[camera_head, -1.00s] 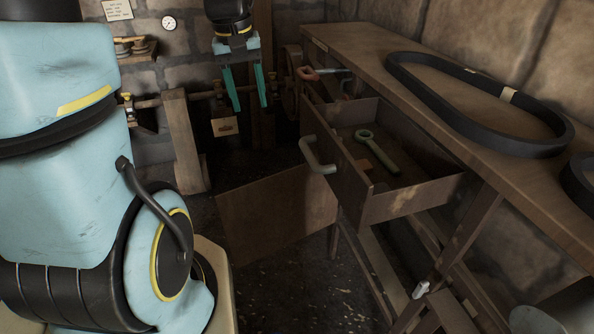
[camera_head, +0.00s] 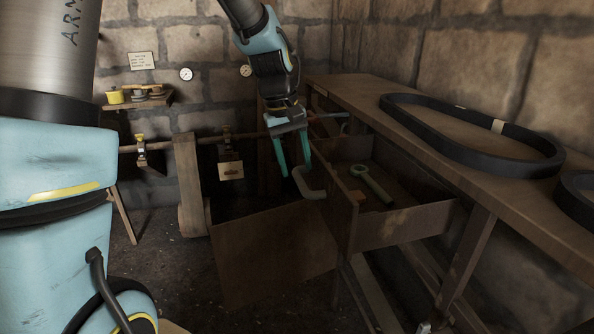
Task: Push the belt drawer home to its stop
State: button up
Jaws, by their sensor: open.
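The belt drawer (camera_head: 405,228) is pulled out from under the workbench, its front panel facing left. A grey curved handle (camera_head: 313,193) stands out from that front. A grey-green ring-ended tool (camera_head: 374,186) lies in the drawer. My gripper (camera_head: 295,168) points down with its two teal fingers apart and nothing between them. Its fingertips are close to the upper end of the handle; I cannot tell whether they touch it.
A large black belt (camera_head: 450,148) lies on the workbench top (camera_head: 365,95), with part of another black loop (camera_head: 577,185) at the right edge. A brown panel (camera_head: 265,255) stands on the floor below and left of the drawer. A wall shelf (camera_head: 140,103) is at the back left.

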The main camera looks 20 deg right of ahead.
jog(key=shift+d+f, duration=0.15)
jog(key=shift+f, duration=0.55)
jog(key=shift+d+f, duration=0.15)
jog(key=shift+f, duration=0.55)
grip_shut()
dwell(0.4)
